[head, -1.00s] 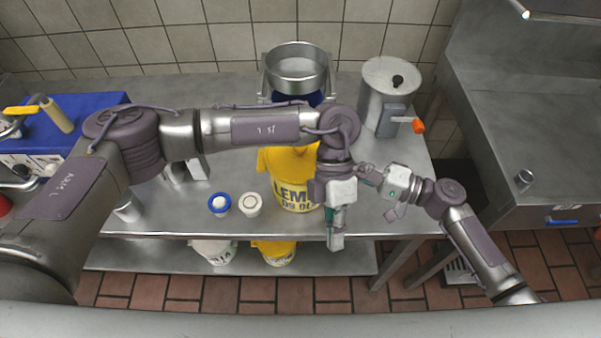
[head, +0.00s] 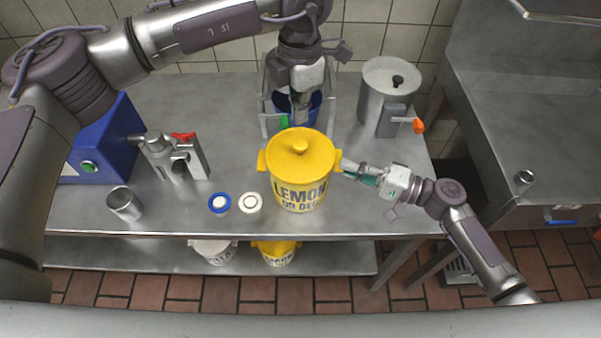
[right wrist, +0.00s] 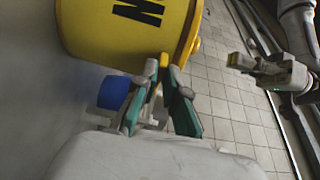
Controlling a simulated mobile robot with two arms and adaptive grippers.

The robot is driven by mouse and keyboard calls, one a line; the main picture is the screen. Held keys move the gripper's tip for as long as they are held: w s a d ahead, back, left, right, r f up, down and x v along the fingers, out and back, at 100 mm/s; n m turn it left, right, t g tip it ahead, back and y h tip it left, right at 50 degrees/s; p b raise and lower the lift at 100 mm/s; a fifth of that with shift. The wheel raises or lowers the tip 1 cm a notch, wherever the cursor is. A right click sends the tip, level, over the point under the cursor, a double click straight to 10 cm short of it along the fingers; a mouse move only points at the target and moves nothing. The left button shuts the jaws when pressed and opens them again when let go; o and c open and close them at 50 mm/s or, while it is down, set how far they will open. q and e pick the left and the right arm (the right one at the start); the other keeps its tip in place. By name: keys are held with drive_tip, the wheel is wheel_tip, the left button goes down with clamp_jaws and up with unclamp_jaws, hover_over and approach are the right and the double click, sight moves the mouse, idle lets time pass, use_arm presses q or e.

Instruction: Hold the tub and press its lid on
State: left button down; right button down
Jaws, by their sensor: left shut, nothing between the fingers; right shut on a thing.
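The yellow tub (head: 300,193) with dark lettering stands upright on the steel table. Its yellow lid (head: 318,150) with a round knob lies on its top; I cannot tell if it is fully seated. My right gripper (head: 350,172) is shut on the tub's right-hand handle (head: 338,160). In the right wrist view the right fingers (right wrist: 167,88) pinch a yellow tab at the rim of the tub (right wrist: 120,30). My left gripper (head: 295,120) is shut and empty, and appears just behind the lid in the head view. It also shows in the right wrist view (right wrist: 252,66), apart from the tub.
A blue-and-white cup (head: 219,203) and a white round one (head: 250,203) stand left of the tub. A metal cup (head: 125,203) is further left. A framed blue container (head: 312,108) is behind.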

sight(300, 144)
use_arm(q)
drive_tip(key=shift+f, duration=2.5)
use_arm(e)
drive_tip(key=shift+f, duration=0.1)
use_arm(q)
drive_tip(key=shift+f, duration=1.2)
idle(1.0)
drive_tip(key=shift+r, duration=0.1)
drive_tip(key=shift+r, duration=3.55)
use_arm(e)
drive_tip(key=c, duration=1.2)
unclamp_jaws()
drive_tip(key=v, duration=1.2)
